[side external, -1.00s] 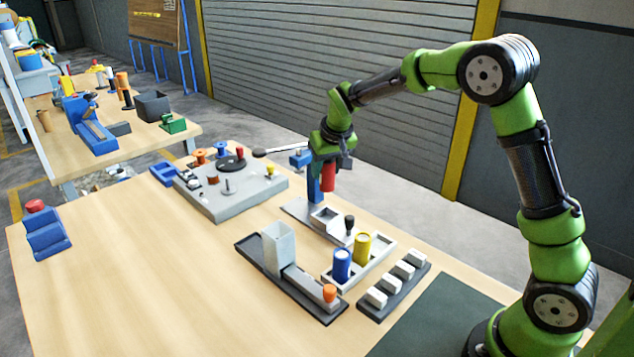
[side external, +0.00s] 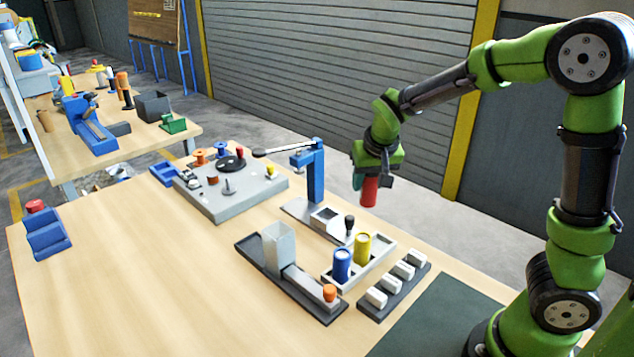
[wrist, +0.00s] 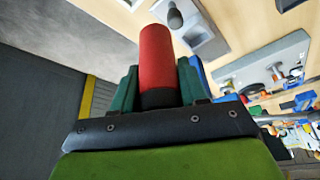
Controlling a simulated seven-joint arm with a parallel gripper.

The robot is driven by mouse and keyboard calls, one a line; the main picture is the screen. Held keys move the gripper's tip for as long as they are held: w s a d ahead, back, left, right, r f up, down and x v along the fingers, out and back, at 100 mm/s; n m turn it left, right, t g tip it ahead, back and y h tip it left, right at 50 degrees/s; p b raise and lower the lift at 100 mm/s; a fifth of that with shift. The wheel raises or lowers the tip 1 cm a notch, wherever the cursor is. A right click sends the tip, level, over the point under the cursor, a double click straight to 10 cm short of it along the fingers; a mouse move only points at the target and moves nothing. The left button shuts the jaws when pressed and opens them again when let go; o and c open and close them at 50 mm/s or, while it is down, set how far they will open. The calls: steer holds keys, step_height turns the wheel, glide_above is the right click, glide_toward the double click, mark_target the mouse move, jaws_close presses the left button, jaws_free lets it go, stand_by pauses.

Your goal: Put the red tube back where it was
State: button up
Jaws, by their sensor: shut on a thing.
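The red tube (side external: 369,191) is held upright in my gripper (side external: 371,178), in the air behind and above the white tray (side external: 384,254). In the wrist view the red tube (wrist: 156,60) stands between the two green fingers (wrist: 158,90), which are shut on it. The white tray holds a blue tube (side external: 342,265) and a yellow tube (side external: 362,248). Its far part is bare of tubes.
A blue post (side external: 315,172) on a grey base stands left of my gripper. A dark rack of white blocks (side external: 388,286) lies in front of the tray. A grey station with a hopper (side external: 277,247) is left of it. A grey board with spools (side external: 228,186) is farther left.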

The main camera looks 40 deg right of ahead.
steer(key=s+f, duration=0.1)
steer(key=f, duration=0.3)
steer(key=s+d+f+m, duration=0.1)
steer(key=f, duration=0.3)
steer(key=s+f+m, duration=0.1)
steer(key=f, duration=0.3)
steer(key=shift+s+d+h, duration=0.25)
steer(key=shift+d+h, duration=0.15)
steer(key=o, duration=1.1)
steer(key=shift+f, duration=0.1)
